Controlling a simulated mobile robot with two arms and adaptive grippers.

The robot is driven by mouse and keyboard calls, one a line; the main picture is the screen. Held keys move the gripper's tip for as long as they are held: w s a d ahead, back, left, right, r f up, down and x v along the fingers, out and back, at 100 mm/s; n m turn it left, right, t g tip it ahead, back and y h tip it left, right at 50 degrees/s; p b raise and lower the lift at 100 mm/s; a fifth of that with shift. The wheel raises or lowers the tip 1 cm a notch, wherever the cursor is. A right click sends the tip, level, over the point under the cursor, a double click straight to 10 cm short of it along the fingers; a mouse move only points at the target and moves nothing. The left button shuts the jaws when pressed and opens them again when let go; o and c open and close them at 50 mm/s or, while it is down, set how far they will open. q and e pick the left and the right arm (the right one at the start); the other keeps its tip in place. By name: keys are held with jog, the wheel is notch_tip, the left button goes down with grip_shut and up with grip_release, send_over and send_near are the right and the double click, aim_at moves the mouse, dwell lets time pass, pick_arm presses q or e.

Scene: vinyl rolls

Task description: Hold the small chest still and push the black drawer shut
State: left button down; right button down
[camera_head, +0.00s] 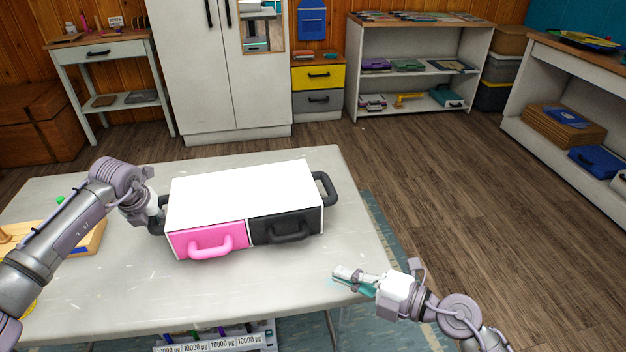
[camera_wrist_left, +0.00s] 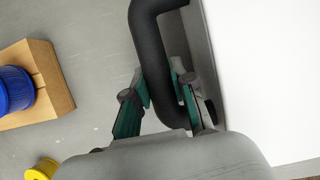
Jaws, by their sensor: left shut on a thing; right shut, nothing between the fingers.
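The small chest (camera_head: 245,190) is a white box standing on the grey table, with a pink drawer (camera_head: 208,241) at the left and the black drawer (camera_head: 286,228) at the right of its front. The black drawer's front looks about level with the pink one; a small gap is hard to judge. My left gripper (camera_head: 157,222) is shut on the black side handle at the chest's left end; the left wrist view shows the handle (camera_wrist_left: 150,35) between its fingers. My right gripper (camera_head: 350,279) is shut and empty, apart from the chest, in front and to the right of the black drawer.
The table (camera_head: 130,290) has free room in front of the chest. A wooden block (camera_wrist_left: 45,65) with a blue roll (camera_wrist_left: 14,88) and a yellow spool (camera_wrist_left: 42,169) lie left of the chest. A second black side handle (camera_head: 326,188) sticks out at the chest's right end.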

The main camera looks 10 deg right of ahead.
pick_arm(q)
jog(key=shift+s+f, duration=0.2)
jog(key=shift+f, duration=0.2)
jog(key=c, duration=1.4)
grip_release()
jog(key=o, duration=0.5)
jog(key=shift+w, duration=0.25)
jog(key=shift+r, duration=0.1)
jog(key=shift+r, duration=0.1)
